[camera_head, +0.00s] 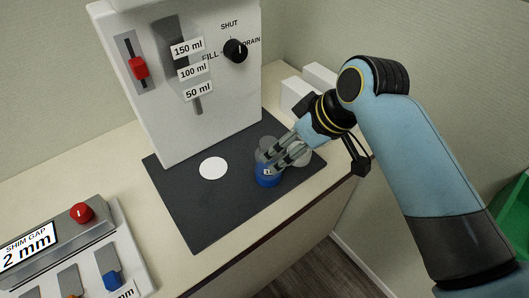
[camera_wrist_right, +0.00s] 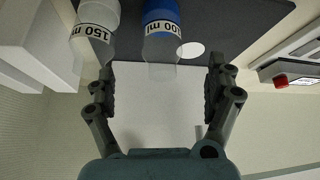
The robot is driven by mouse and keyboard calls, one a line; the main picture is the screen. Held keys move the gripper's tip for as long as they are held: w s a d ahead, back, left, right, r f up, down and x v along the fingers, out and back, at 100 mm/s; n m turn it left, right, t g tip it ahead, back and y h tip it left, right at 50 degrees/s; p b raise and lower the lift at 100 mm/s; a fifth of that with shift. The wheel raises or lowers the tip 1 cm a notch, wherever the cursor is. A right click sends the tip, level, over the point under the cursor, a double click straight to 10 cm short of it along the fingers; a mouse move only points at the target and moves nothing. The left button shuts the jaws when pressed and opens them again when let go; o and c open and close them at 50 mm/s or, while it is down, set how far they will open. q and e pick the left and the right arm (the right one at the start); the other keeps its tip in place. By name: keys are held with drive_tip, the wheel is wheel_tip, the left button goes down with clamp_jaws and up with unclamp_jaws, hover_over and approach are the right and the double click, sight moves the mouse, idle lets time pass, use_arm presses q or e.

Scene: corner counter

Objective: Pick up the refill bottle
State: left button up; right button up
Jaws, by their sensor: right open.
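Two small bottles stand close together on a dark mat (camera_head: 206,205). One is blue (camera_head: 267,181) with a white label and a clear upper part; in the right wrist view the blue bottle (camera_wrist_right: 161,12) has a label ending in "00 ml". The other is whitish (camera_head: 303,155); in the right wrist view this white bottle (camera_wrist_right: 98,10) is labelled "150 ml". I cannot tell which is called the refill bottle. My right gripper (camera_head: 279,157) is open at the bottles. In its wrist view the fingers (camera_wrist_right: 161,72) are spread, with the blue bottle's clear top between and beyond them. My left gripper is out of view.
A white dispenser (camera_head: 215,115) with a black knob (camera_head: 235,50) and red slider (camera_head: 139,67) stands behind the mat. A white disc (camera_head: 213,167) lies on the mat. White blocks (camera_head: 299,95) stand behind the gripper. A shim gap panel (camera_head: 60,245) is at lower left. The counter edge is near.

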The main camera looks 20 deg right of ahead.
sight(277, 158)
drive_tip(key=x, duration=0.4)
drive_tip(key=shift+w+a, duration=0.25)
drive_tip(key=shift+f, duration=0.2)
drive_tip(key=shift+w+a+f, duration=0.15)
drive_tip(key=shift+f, duration=0.1)
drive_tip(key=p+x, duration=0.1)
drive_tip(key=x, duration=0.2)
drive_tip(key=shift+w+a+f, duration=0.15)
drive_tip(key=shift+w+a, duration=0.05)
drive_tip(key=shift+w+a+f, duration=0.1)
drive_tip(key=shift+w+f, duration=0.05)
drive_tip(key=shift+f, duration=0.25)
drive_tip(key=shift+c, duration=0.9)
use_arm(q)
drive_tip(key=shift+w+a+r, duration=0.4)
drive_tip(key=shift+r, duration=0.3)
use_arm(e)
drive_tip(key=c, duration=1.1)
